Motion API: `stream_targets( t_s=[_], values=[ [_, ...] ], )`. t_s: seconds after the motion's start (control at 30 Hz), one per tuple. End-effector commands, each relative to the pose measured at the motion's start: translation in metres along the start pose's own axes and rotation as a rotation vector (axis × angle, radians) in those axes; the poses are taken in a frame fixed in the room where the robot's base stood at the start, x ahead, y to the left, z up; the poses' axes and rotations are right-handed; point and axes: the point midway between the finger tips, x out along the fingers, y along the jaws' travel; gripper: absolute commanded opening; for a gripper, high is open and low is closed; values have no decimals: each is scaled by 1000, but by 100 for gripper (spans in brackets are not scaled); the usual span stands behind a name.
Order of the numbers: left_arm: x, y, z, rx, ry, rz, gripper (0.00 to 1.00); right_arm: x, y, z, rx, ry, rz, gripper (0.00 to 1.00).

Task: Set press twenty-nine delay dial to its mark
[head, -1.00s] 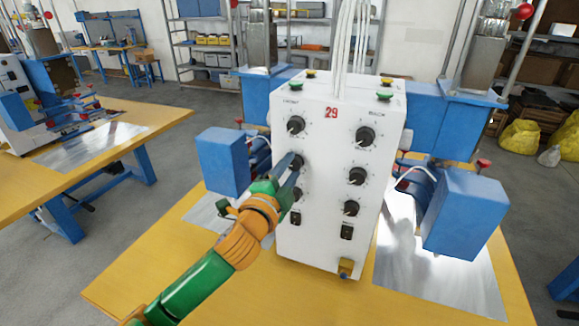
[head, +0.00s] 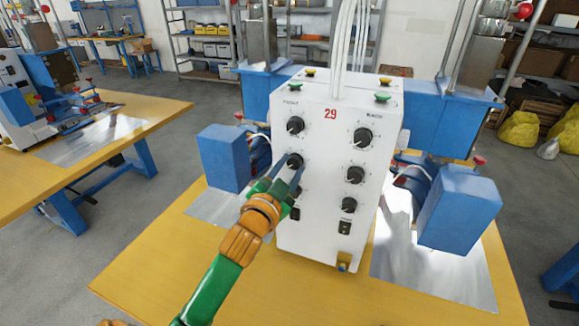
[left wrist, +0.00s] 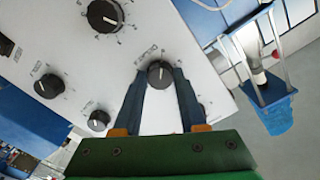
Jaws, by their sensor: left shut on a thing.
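The white control box marked 29 (head: 330,205) stands upright on the yellow table, with two columns of black dials on its front. My left gripper (head: 292,171) is at the middle dial of the left column (head: 295,159), its blue fingers pointing up at it. In the left wrist view this dial (left wrist: 160,73) sits between the two fingertips, and the gripper is shut on it. A light line shows on the knob. The printing around it is too small to read, and I cannot tell its mark. The lower left dial is mostly hidden by the gripper.
Blue press blocks flank the box on the left (head: 223,158) and right (head: 460,213). Metal plates (head: 425,262) lie on the yellow table (head: 150,270). White cables (head: 345,50) rise from the box top. Another yellow table (head: 40,185) stands to the left.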

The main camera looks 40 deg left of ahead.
Motion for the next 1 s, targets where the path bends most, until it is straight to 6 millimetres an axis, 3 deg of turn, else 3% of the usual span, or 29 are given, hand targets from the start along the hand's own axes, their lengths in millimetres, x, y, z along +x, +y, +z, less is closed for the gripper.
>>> stream_targets(
  t_s=[0.53,0.57,0.67,1.0],
  values=[
    [0,-1,-1,-23,4,-1,0,-1,0,0,0,0,0,31],
    [0,-1,-1,-23,4,-2,44,-1,0,0,0,0,0,31],
    [0,0,-1,-22,3,-1,70,-1,0,0,0,0,0,31],
    [-3,0,0,-22,2,0,70,1,0,0,0,0,0,31]
  ],
)
